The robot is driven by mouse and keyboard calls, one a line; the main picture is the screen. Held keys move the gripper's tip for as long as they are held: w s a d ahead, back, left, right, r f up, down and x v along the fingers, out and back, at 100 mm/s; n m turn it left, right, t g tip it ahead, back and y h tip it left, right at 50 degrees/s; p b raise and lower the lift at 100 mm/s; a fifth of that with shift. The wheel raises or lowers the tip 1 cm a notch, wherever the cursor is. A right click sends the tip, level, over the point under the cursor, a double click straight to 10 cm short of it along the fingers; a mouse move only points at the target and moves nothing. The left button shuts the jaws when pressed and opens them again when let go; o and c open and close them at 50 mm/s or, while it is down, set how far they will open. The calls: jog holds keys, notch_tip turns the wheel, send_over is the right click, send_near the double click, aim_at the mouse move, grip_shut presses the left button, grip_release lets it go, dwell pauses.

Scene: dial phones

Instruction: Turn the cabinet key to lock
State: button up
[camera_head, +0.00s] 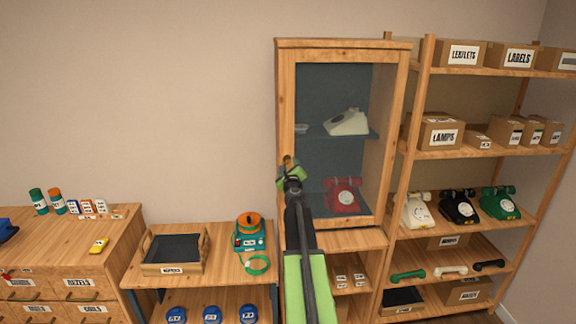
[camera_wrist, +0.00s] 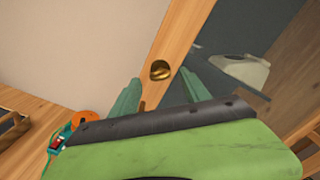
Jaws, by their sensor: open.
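The wooden cabinet (camera_head: 285,110) has a framed glass door that looks closed. In the wrist view a brass key or lock piece (camera_wrist: 160,70) sits on the door's wooden stile (camera_wrist: 178,40). In the head view the brass piece (camera_head: 287,159) shows just above my gripper (camera_head: 290,174) at the left stile. My gripper in the wrist view (camera_wrist: 160,92) has its two green fingers apart, one on each side below the brass piece. The fingers look empty. I cannot tell whether they touch the key, and its turn angle is unclear.
Behind the glass are a cream phone (camera_head: 346,122) and a red phone (camera_head: 342,195). An open shelf (camera_head: 480,152) with boxes and phones stands at the right. A bench with a tray (camera_head: 172,268) and an orange-topped device (camera_head: 249,232) is at the left.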

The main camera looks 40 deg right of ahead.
aim_at(287, 161)
jog(key=shift+x, duration=1.3)
jog(key=shift+c, duration=0.2)
grip_shut()
